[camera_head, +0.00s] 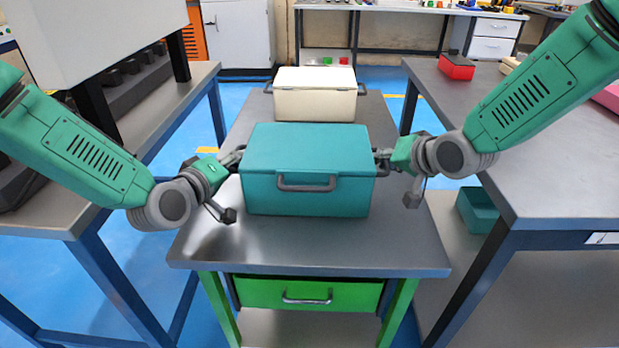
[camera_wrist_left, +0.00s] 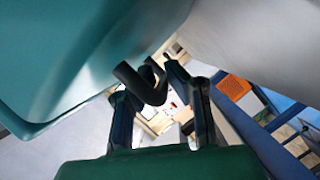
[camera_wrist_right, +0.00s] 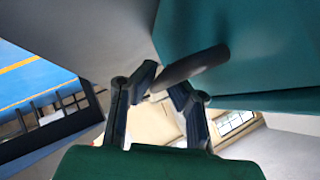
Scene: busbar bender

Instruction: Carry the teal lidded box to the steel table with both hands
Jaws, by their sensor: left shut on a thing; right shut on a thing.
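The teal lidded box (camera_head: 308,150) is upright over the grey steel-topped table (camera_head: 400,245), with a dark handle on its front face. I cannot tell whether its base touches the top. My left gripper (camera_head: 238,157) is shut on the box's left side handle, which also shows in the left wrist view (camera_wrist_left: 140,83). My right gripper (camera_head: 383,160) is shut on the right side handle, which shows in the right wrist view (camera_wrist_right: 192,67). The box's underside and far side are hidden.
A cream lidded box (camera_head: 315,92) stands behind the teal box on the same table. A side bench (camera_head: 560,170) at the right carries a red container (camera_head: 456,67). Another bench is at the left. A green drawer (camera_head: 308,293) is under the tabletop. The table's front strip is clear.

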